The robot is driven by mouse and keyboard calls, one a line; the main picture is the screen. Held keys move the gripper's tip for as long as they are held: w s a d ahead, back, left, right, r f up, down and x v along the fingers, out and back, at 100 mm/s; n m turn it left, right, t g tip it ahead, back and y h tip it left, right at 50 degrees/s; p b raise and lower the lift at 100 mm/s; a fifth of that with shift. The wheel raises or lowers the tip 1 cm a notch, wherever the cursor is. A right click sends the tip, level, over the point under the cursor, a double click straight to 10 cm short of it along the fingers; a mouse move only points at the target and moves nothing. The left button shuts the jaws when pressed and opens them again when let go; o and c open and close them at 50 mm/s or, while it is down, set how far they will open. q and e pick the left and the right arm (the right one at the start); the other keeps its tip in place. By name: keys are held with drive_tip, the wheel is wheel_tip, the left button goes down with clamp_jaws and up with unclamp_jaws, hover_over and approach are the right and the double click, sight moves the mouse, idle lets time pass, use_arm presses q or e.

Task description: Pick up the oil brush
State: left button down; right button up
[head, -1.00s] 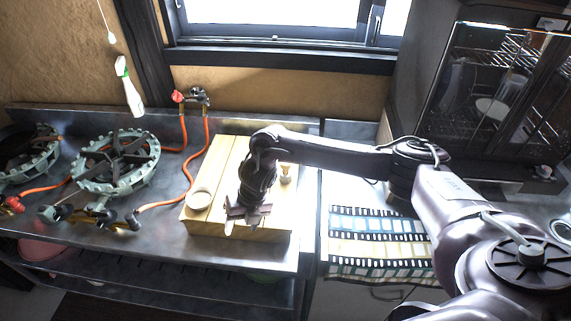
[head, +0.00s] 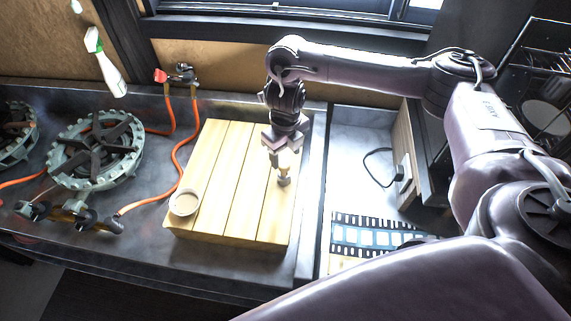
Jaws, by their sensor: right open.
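The small oil brush (head: 284,179) stands upright near the right edge of the wooden board (head: 232,192). Its lower part shows grey and its upper part is pale tan, partly hidden by my right gripper. My right gripper (head: 284,155) points down over the board, directly above the brush. Its jaws are open, with the fingers at the brush's upper part; I cannot tell if they touch it. My left gripper is not in view.
A small round cup (head: 185,203) sits at the board's left front corner. Left of the board are a gas burner (head: 95,150) and orange hoses (head: 178,150). A spray bottle (head: 105,62) is at the back left. A film-strip patterned cloth (head: 372,236) lies to the right.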

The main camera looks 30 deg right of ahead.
sight(284, 163)
drive_tip(key=shift+s+a+f, duration=0.1)
drive_tip(key=shift+f, duration=0.4)
drive_tip(key=shift+s+a+f, duration=0.1)
drive_tip(key=shift+f, duration=0.35)
drive_tip(key=f, duration=0.1)
drive_tip(key=f+b, duration=0.1)
drive_tip(key=f, duration=0.1)
drive_tip(key=w+f, duration=0.1)
drive_tip(key=f, duration=0.1)
drive_tip(key=shift+d+f, duration=0.1)
drive_tip(key=shift+f, duration=0.05)
drive_tip(key=c, duration=1)
